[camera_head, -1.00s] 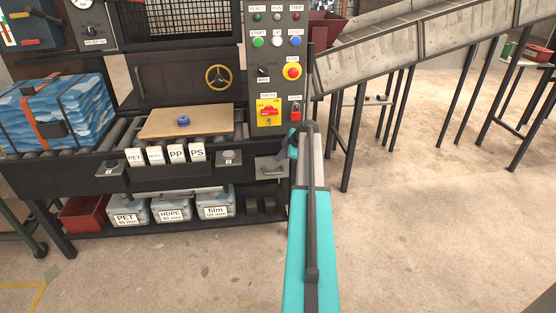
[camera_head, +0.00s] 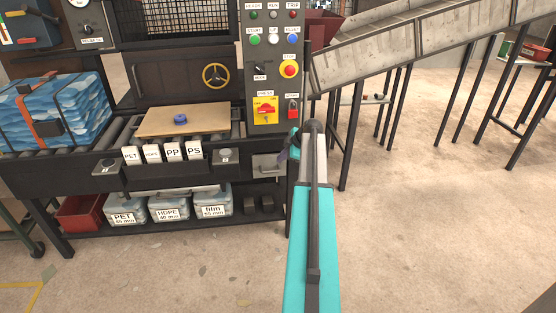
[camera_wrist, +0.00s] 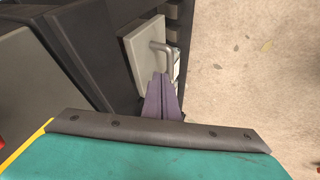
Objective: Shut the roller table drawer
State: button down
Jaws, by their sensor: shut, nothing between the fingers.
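The drawer has a small grey front with a metal handle (camera_head: 268,165), at the right end of the roller table (camera_head: 62,181), below the control panel. In the wrist view the grey drawer front (camera_wrist: 137,48) with its bent handle (camera_wrist: 162,47) is close ahead. My gripper (camera_head: 284,155) is at the right of the drawer front in the head view, partly hidden by my arm. In the wrist view my gripper (camera_wrist: 162,78) has its purple fingers together, with tips just by the handle's lower end. I cannot tell whether they touch, nor how far out the drawer stands.
A control panel (camera_head: 273,85) with buttons and a red-yellow switch rises above the drawer. Labelled bins (camera_head: 213,202) stand on the low shelf. A cardboard sheet (camera_head: 185,121) and blue bale (camera_head: 85,105) lie on the rollers.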

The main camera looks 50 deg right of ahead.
jog(key=v, duration=0.7)
jog(key=shift+a+r, duration=0.1)
jog(key=shift+a, duration=0.05)
dwell(0.3)
